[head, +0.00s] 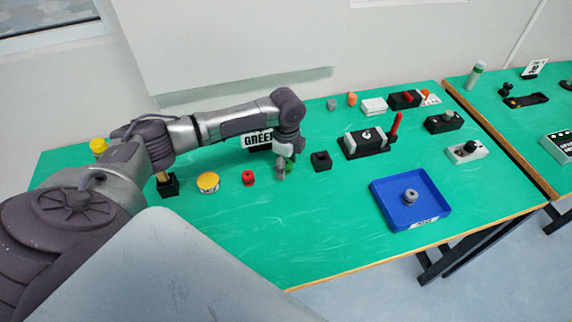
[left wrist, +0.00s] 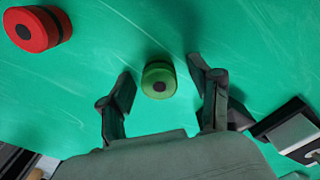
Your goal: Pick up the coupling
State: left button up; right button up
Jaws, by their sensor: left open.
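A green round part with a dark centre (left wrist: 159,80) stands on the green table, between the two spread fingers of my left gripper (left wrist: 161,70) in the left wrist view. The fingers are open, with a gap on each side of it. In the head view my left gripper (head: 282,169) points down at the table and mostly hides the green part. A similar red part (left wrist: 38,28) lies to the left; it also shows in the head view (head: 248,177). I cannot tell by label which part is the coupling. My right gripper is not in view.
A blue tray (head: 379,196) holding a grey round part (head: 410,196) stands to the right. A small black block (head: 321,161) and a "GREEN" sign (head: 257,139) are near my gripper. A yellow round part (head: 208,182) is left. The table's front middle is clear.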

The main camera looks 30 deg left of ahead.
pick_arm(q)
grip_shut()
jog(key=shift+r, duration=0.2)
